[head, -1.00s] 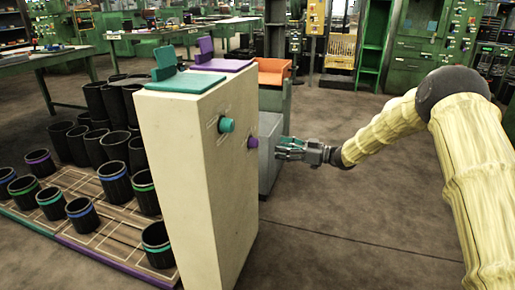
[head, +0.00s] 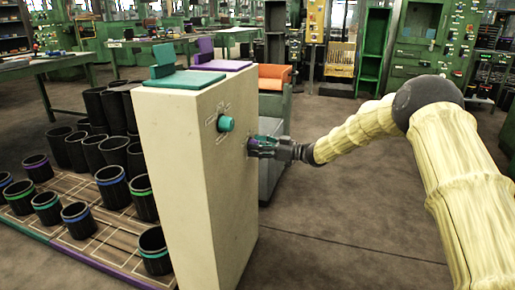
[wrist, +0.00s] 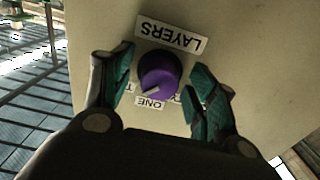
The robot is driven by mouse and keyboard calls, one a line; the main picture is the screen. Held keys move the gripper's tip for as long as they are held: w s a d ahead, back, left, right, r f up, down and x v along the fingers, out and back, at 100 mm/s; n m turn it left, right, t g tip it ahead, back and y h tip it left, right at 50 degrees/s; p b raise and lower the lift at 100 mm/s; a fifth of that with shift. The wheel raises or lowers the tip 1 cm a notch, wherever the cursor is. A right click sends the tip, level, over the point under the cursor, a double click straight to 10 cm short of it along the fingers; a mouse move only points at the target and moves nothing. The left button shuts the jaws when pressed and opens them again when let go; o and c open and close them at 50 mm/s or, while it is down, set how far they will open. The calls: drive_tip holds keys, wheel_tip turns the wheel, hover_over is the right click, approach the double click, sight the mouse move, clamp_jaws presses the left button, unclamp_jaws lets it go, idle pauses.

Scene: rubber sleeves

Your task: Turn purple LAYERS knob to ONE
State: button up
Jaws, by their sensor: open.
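The purple LAYERS knob (wrist: 160,75) is on the pale face of a tall cabinet (head: 190,190). In the wrist view its label LAYERS (wrist: 171,35) is upside down above it. The knob's pale pointer mark slants down and left, toward the side of the ONE label (wrist: 150,103); other labels around it are partly hidden. My gripper (wrist: 165,82) is open, with one teal-padded finger on each side of the knob and a visible gap to each. In the head view my gripper (head: 262,146) is at the cabinet face and mostly hides the knob.
A teal knob (head: 225,123) sticks out of the same cabinet face, up and left of my gripper. Teal (head: 186,81) and purple (head: 222,65) pads top the cabinet. Black sleeves (head: 110,185) stand on a marked board at left. Floor at right is clear.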

drive_tip(key=c, duration=1)
drive_tip(key=shift+c, duration=0.2)
drive_tip(key=shift+r+n+p, duration=0.1)
drive_tip(key=shift+n+p, duration=0.2)
drive_tip(key=shift+p, duration=0.1)
drive_tip(key=n+p, duration=0.2)
drive_tip(key=shift+n, duration=0.3)
drive_tip(key=n+p, duration=0.2)
drive_tip(key=n, duration=0.3)
drive_tip(key=shift+w, duration=0.1)
drive_tip(key=shift+n, duration=0.4)
